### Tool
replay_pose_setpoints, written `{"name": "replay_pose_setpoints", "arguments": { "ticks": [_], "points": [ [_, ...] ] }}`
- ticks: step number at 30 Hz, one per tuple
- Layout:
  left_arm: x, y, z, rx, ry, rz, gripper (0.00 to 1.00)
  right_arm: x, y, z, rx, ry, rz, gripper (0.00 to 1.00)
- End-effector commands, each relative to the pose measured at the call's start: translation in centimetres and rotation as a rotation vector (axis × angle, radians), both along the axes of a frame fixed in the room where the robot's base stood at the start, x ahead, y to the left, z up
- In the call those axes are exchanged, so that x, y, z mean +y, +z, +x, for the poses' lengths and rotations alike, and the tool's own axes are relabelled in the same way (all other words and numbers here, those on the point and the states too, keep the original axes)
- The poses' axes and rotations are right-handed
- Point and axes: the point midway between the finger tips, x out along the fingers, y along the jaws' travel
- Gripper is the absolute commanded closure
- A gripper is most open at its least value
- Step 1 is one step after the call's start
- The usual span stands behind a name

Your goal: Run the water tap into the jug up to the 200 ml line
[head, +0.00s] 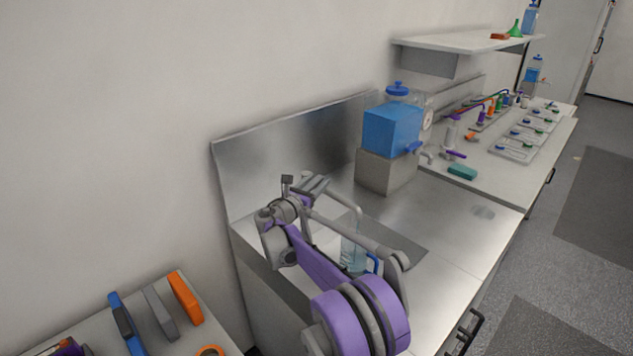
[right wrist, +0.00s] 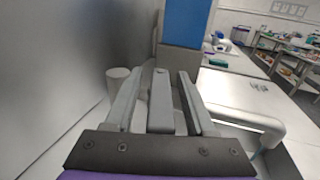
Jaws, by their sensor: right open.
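The clear jug (head: 352,253) with a blue handle (head: 374,264) stands in the sink area of the steel counter, partly hidden behind my right arm. Its 200 ml line and water level cannot be read. The tap's grey spout (head: 347,202) curves down above the jug; it also shows at the right in the right wrist view (right wrist: 238,112). My right gripper (head: 316,186) is open at the tap. In the right wrist view its fingers (right wrist: 160,103) stand on either side of a grey bar, which looks like the tap lever (right wrist: 161,102). My left gripper is not in view.
A blue tank (head: 392,130) on a grey block (head: 385,171) stands behind the sink. A steel backsplash (head: 290,145) rises along the wall. The counter to the right of the sink (head: 470,228) is clear. A side table with tools (head: 185,298) is at lower left.

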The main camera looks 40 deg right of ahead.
Motion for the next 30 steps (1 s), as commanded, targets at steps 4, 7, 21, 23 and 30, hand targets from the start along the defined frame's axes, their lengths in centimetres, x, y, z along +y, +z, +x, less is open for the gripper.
{"name": "replay_pose_setpoints", "arguments": {
  "ticks": [4, 7, 21, 23, 30],
  "points": [
    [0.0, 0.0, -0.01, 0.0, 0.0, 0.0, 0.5, -0.12, -0.01, 0.03, 0.0, 0.0, 0.0, 0.45],
    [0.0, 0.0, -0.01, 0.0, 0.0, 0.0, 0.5, -0.09, -0.01, 0.04, 0.0, 0.0, 0.0, 0.45],
    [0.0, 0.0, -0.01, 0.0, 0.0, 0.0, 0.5, -0.06, -0.01, 0.02, 0.0, 0.0, 0.0, 1.0],
    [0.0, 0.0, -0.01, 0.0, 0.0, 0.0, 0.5, -0.06, -0.01, 0.02, 0.0, 0.0, 0.0, 1.0],
    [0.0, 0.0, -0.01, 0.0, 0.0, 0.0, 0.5, -0.05, -0.01, 0.03, 0.0, 0.0, 0.0, 1.0]
  ]
}}
